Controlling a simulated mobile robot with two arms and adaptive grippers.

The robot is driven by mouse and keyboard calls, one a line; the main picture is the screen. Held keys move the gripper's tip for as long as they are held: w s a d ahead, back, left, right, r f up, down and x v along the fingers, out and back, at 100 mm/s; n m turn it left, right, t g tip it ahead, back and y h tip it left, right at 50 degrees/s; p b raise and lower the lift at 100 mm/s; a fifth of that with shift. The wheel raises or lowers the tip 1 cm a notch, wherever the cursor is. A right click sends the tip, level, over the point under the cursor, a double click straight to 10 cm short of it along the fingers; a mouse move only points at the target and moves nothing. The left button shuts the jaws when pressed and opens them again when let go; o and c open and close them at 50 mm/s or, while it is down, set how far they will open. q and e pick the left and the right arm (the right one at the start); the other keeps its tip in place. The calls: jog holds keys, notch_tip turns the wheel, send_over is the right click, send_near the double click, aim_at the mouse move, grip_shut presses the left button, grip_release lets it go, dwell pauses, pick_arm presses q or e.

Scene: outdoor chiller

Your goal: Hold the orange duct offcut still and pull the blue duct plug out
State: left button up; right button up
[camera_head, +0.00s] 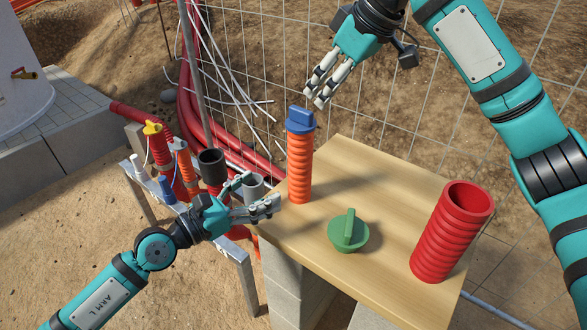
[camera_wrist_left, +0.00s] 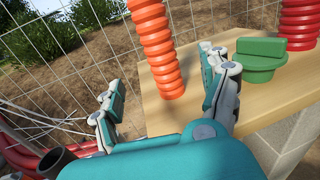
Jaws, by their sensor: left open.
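The orange duct offcut (camera_head: 299,168) stands upright near the left edge of the wooden table top. The blue duct plug (camera_head: 301,119) sits in its top end. My left gripper (camera_head: 258,193) is open, to the left of the offcut's lower part and apart from it. In the left wrist view the orange offcut (camera_wrist_left: 160,50) appears ahead between the spread fingers; its top and the plug are out of that view. My right gripper (camera_head: 314,97) hangs just above and right of the plug, holding nothing visible; its finger gap is unclear.
A green plug (camera_head: 348,231) lies on the table (camera_head: 385,190), right of the offcut. A red duct piece (camera_head: 450,232) stands at the right. A side rack (camera_head: 238,253) with several ducts and plugs is at the left. A wire fence (camera_head: 440,110) runs behind.

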aim_at(290, 172)
pick_arm(q)
jog(key=x, duration=1.2)
jog(key=shift+c, duration=0.4)
grip_shut()
dwell(0.6)
